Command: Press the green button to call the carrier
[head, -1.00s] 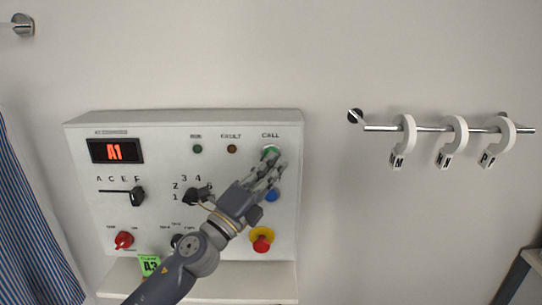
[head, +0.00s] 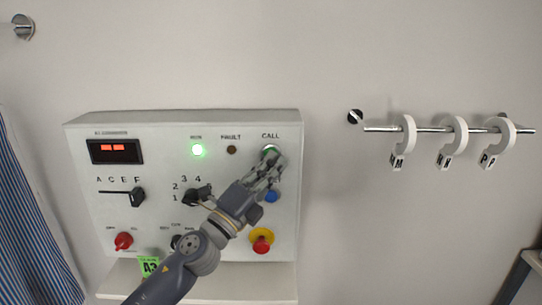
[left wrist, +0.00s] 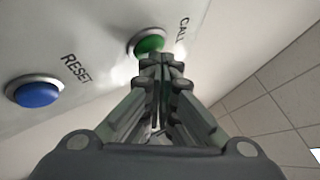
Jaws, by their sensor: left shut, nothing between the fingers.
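The green button (left wrist: 150,44) sits under the CALL label on the white control panel (head: 100,215). In the head view the green button (head: 270,150) is partly covered by my left gripper (head: 273,162). My left gripper is shut and empty, and its fingertips (left wrist: 160,60) are at the lower edge of the green button in the left wrist view; I cannot tell if they touch it. The display (head: 115,151) shows two red dashes. My right gripper is not in view.
A blue RESET button (left wrist: 38,93) is beside the green button. A red knob on yellow (head: 262,240) is below. Striped cloth (head: 35,220) hangs at left.

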